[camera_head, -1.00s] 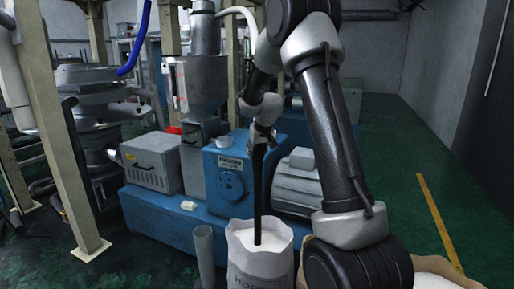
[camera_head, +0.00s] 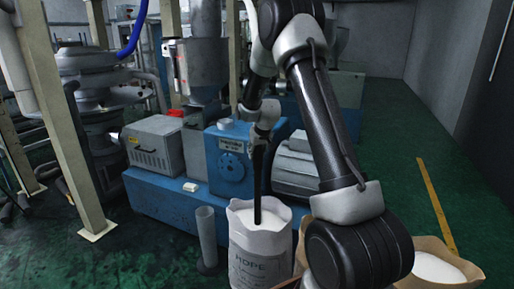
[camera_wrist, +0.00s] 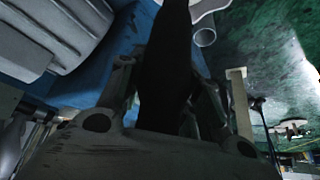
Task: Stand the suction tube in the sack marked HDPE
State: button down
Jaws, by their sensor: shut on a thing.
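The suction tube (camera_head: 258,182) is a long black rod, standing nearly upright in the head view. Its lower end is inside the mouth of the white sack marked HDPE (camera_head: 258,262), at the white pellets; how deep it goes is hidden. My gripper (camera_head: 259,140) is shut on the tube's upper part, above the sack. In the wrist view the dark tube (camera_wrist: 168,60) runs up between the fingers of my gripper (camera_wrist: 165,85), and a bit of the pale sack rim shows at the top edge.
An empty grey upright pipe holder (camera_head: 206,238) stands just left of the sack. A blue machine (camera_head: 165,205) with a grey motor is behind. A brown open sack (camera_head: 440,268) with white contents stands at the right. Green floor is free at the right, beside a yellow line.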

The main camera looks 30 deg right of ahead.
aim_at(256, 162)
jog(key=shift+f, duration=2.6)
jog(key=c, duration=0.9)
grip_release()
jog(key=shift+f, duration=0.1)
jog(key=v, duration=1.2)
